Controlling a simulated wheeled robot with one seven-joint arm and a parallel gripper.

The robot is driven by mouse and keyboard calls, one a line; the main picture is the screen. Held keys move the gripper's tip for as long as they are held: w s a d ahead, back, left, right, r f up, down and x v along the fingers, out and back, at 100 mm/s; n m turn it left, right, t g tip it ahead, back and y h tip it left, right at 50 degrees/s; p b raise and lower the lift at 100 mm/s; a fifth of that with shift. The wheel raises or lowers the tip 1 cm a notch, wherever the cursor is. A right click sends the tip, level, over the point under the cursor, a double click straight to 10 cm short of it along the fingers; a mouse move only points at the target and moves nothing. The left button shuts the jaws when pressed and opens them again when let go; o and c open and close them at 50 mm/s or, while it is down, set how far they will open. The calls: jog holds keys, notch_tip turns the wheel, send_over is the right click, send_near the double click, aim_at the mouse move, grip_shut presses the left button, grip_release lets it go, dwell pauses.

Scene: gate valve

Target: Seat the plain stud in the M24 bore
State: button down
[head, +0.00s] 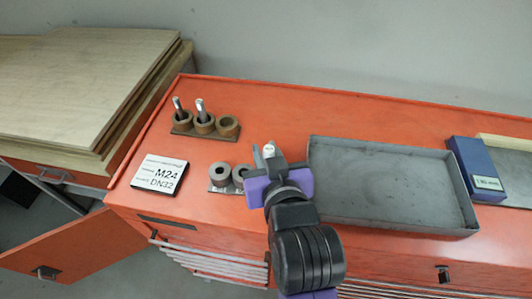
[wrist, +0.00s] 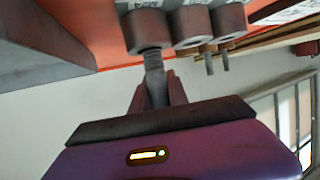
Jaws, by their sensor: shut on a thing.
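My gripper (head: 268,165) is shut on a grey metal stud, whose pale end (head: 268,150) shows above the jaws in the head view. In the wrist view the stud (wrist: 154,80) stands between the fingers. Its far end meets, or overlaps in the picture, the mouth of the end grey collar (wrist: 146,30); I cannot tell how deep it is. Two more collars (wrist: 190,27) (wrist: 228,20) stand beside it. In the head view two grey collars (head: 219,173) (head: 239,174) show left of my gripper, and the third is hidden. Labels by the collars are unreadable.
A sign (head: 160,174) reads M24, DN32. A brown rack (head: 204,127) behind holds two upright studs (head: 178,106) (head: 200,108); its right socket is empty. A grey tray (head: 390,185) stands close at right, a blue box (head: 475,170) beyond. Red bench is clear behind my gripper.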

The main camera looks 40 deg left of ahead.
jog(key=c, duration=1.5)
grip_release()
jog(key=shift+f, duration=0.95)
jog(key=shift+o, duration=1.1)
jog(key=shift+r, duration=0.25)
